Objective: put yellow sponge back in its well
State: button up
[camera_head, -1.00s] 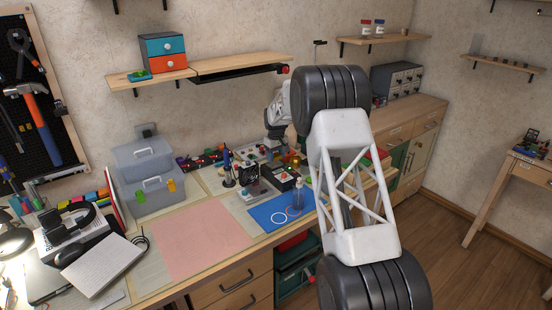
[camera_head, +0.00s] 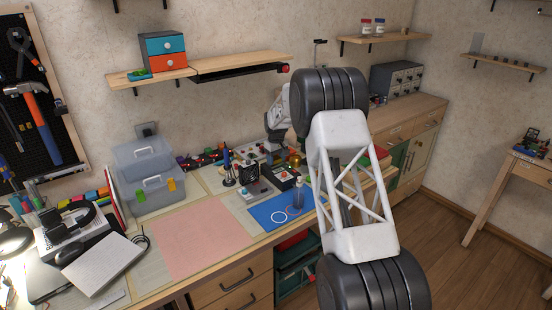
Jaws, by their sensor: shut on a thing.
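My gripper (camera_head: 273,160) is small and far off at the back of the workbench, pointing down among the soldering gear. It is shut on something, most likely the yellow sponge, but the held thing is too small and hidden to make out. I see no yellow sponge lying loose elsewhere. The sponge's well cannot be made out either. A round gold-coloured item (camera_head: 295,160) stands just right of my gripper.
A soldering iron in its stand (camera_head: 228,170) and a black fan box (camera_head: 248,172) stand left of my gripper. A blue mat (camera_head: 268,214) with a bottle (camera_head: 298,195) lies in front. The pink mat (camera_head: 205,240) is clear. A shelf (camera_head: 210,69) hangs above.

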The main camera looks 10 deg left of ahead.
aim_at(276, 159)
jog(key=o, duration=0.9)
jog(key=shift+f, duration=0.1)
jog(key=shift+o, duration=0.2)
notch_tip(276, 159, up, 13)
dwell(0.8)
jog(key=shift+r, duration=0.2)
